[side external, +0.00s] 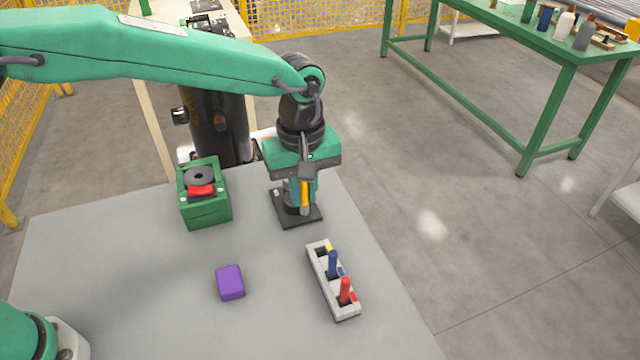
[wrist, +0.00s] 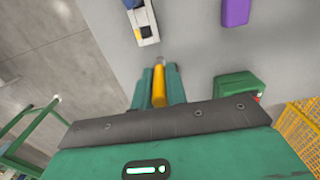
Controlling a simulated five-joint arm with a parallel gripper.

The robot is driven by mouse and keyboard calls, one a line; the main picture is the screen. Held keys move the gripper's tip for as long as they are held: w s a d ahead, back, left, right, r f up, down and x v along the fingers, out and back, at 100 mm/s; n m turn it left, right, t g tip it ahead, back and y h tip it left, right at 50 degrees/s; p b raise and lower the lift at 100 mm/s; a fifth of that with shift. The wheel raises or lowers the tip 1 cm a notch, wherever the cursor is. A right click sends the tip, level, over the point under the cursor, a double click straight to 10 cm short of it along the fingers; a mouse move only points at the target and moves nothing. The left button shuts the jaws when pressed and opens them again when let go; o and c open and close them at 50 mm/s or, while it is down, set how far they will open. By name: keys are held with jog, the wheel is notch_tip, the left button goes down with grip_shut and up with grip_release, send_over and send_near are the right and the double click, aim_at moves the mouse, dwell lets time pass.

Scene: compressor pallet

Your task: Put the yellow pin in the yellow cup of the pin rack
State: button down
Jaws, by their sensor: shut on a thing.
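The yellow pin (side external: 304,193) is upright between the fingers of my gripper (side external: 303,192), which is shut on it. In the wrist view the yellow pin (wrist: 159,88) shows between the two green fingers (wrist: 158,85). In the side view the pin is over or at a black base (side external: 298,210); I cannot tell whether they touch. The pin rack (side external: 337,303) is a pale bar to the right and nearer the camera, apart from my gripper. A blue pin (side external: 332,264) and a red pin (side external: 345,289) stand in it. The yellow-marked cup (side external: 322,251) at its far end looks empty.
A purple block (side external: 230,282) lies on the grey table (side external: 130,285) left of the rack. A green box (side external: 205,205) with a black ring and red part on top stands left of my gripper. The table between block and rack is clear.

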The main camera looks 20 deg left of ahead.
jog(key=s+d+m, duration=0.4)
jog(key=s+d, duration=0.4)
jog(key=s, duration=0.3)
jog(key=w+a+f, duration=0.4)
jog(key=w+f, duration=0.3)
jog(key=w, duration=0.3)
jog(key=shift+w+a, duration=0.35)
jog(key=shift+w, duration=0.05)
jog(key=shift+f, duration=1.95)
jog(key=shift+f, duration=0.1)
jog(key=c, duration=1.4)
grip_release()
